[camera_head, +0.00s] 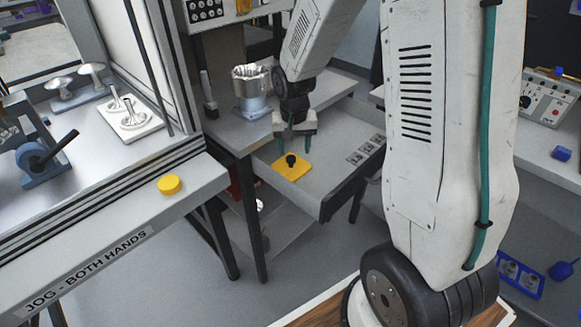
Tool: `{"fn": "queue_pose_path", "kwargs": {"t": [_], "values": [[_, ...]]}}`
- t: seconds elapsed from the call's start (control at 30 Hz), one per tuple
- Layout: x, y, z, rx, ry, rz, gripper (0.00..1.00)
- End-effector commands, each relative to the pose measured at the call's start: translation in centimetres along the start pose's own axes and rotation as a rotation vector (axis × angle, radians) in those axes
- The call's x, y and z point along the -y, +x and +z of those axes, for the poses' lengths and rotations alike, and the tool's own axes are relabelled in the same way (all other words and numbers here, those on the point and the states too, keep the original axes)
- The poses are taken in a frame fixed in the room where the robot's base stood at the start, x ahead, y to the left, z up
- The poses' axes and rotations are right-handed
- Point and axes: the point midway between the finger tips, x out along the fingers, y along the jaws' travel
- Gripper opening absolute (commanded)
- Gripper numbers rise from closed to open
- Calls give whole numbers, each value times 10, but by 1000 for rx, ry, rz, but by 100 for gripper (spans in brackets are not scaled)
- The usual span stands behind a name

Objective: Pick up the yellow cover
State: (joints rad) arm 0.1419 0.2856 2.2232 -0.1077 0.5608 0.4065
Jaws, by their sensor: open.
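The yellow cover (287,171) is a flat yellow plate with a black knob standing up near its middle. It lies in the left part of an open grey drawer (330,172) below the workbench. My gripper (295,147) hangs above the cover, pointing down, with its two green-tipped fingers spread apart. The black knob shows between and just below the fingertips. The gripper appears empty. I cannot tell exactly how far the fingertips are from the cover.
The drawer's walls surround the cover, and several small parts (366,150) lie at its right. A metal housing (252,88) stands on the bench (225,128) behind. A machine with a yellow button (169,184) is at left. Blue items (520,275) sit at right.

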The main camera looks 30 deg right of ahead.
Motion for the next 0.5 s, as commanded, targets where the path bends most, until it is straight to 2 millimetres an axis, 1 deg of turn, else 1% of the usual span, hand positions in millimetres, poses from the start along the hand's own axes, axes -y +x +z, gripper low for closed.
{"fn": "queue_pose_path", "kwargs": {"t": [0.03, 0.17, 0.37, 0.5], "values": [[3, -4, -9, -37, 21, -14, 53], [6, 3, -14, -62, 55, -26, 53], [7, 25, -15, -59, 55, -24, 53], [9, 44, -19, -58, 54, -24, 53]]}}
